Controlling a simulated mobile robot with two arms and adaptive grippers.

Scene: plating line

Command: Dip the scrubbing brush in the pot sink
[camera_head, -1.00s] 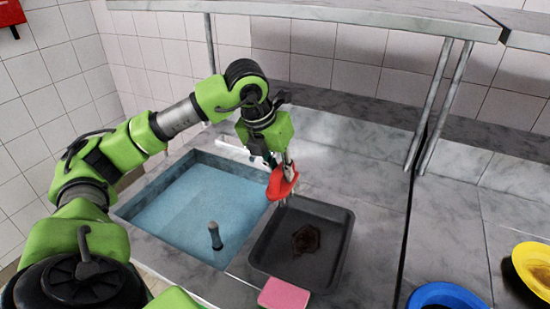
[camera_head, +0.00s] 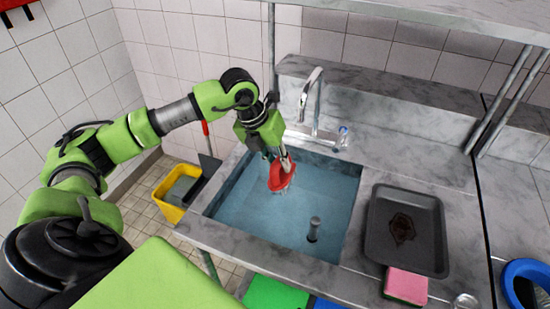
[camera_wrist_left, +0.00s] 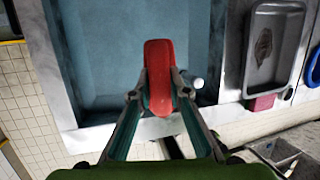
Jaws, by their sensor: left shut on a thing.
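My left gripper (camera_head: 284,160) is shut on the red scrubbing brush (camera_head: 281,177), which hangs over the pot sink (camera_head: 236,173). The brush also shows between the two fingers in the left wrist view (camera_wrist_left: 158,75). The sink holds blue water, and a grey upright post (camera_head: 313,229) stands in it near its front right. In the head view the brush overlaps the water, but I cannot tell whether its lower end touches it. The bristles are hidden. My right gripper is not in view.
A dark tray (camera_head: 376,225) with a brown stain lies right of the sink, with a pink sponge (camera_head: 406,286) in front of it. A faucet (camera_head: 306,100) and a small bottle (camera_head: 342,138) stand behind the sink. A yellow bucket (camera_head: 174,194) is on the floor at left.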

